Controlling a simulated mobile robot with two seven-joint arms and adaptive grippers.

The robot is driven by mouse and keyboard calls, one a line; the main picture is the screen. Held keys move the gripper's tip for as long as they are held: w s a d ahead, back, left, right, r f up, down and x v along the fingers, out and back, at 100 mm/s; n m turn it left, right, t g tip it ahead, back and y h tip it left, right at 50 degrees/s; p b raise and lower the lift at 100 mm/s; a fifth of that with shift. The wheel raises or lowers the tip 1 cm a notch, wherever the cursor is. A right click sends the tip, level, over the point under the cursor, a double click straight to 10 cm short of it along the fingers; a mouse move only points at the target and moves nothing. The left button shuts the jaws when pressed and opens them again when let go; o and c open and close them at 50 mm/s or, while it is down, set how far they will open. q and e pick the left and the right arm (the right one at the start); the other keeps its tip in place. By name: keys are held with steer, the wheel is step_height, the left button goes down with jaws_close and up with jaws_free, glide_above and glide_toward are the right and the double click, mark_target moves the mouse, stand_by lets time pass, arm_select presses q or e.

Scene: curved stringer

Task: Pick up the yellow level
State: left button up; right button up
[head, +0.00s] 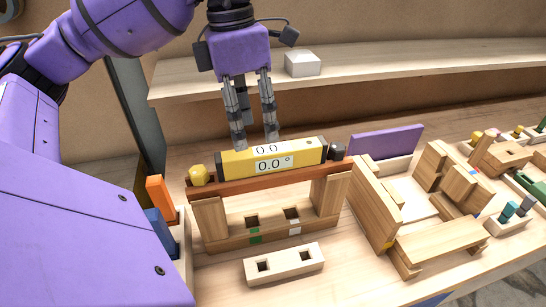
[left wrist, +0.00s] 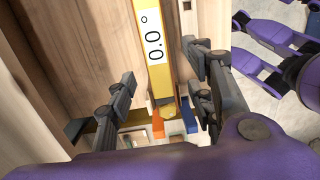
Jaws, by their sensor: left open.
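In the left wrist view the level (left wrist: 157,75) runs lengthwise between the open fingers of my left gripper (left wrist: 158,82), with gaps showing on both sides.
A light block with two square holes (head: 284,264) lies in front of the stand. Orange (head: 161,198) and blue (head: 162,231) pieces stand at left. Wooden racks (head: 375,208) fill the right. A shelf (head: 400,67) with a white box (head: 302,63) is behind.

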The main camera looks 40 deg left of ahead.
mark_target(272, 149)
arm_select(q)
steer(key=shift+s+a+f, duration=0.15)
steer(key=shift+s+f, duration=0.1)
steer(key=shift+f, duration=0.25)
steer(key=shift+s+a+f, duration=0.1)
steer(key=shift+s+f, duration=0.1)
steer(key=shift+f, duration=0.25)
steer(key=shift+s+f+h, duration=0.15)
steer(key=shift+f+h, duration=0.15)
steer(key=shift+f, duration=0.05)
steer(key=shift+s+t, duration=0.1)
steer(key=shift+t, duration=0.4)
steer(key=shift+d+r+t+h, duration=0.2)
steer(key=shift+r+t+h, duration=0.05)
steer(key=shift+t+h, duration=0.05)
steer(key=shift+w+d+r+t, duration=0.7)
steer(key=shift+w+r, duration=0.05)
steer(key=shift+r, duration=0.15)
steer(key=shift+m+h, duration=0.3)
steer(key=x, duration=0.7)
steer(key=shift+w+a+f, duration=0.25)
steer(key=shift+w+f, duration=0.05)
steer(key=shift+w, duration=0.15)
steer(key=shift+c, duration=0.5)
jaws_close()
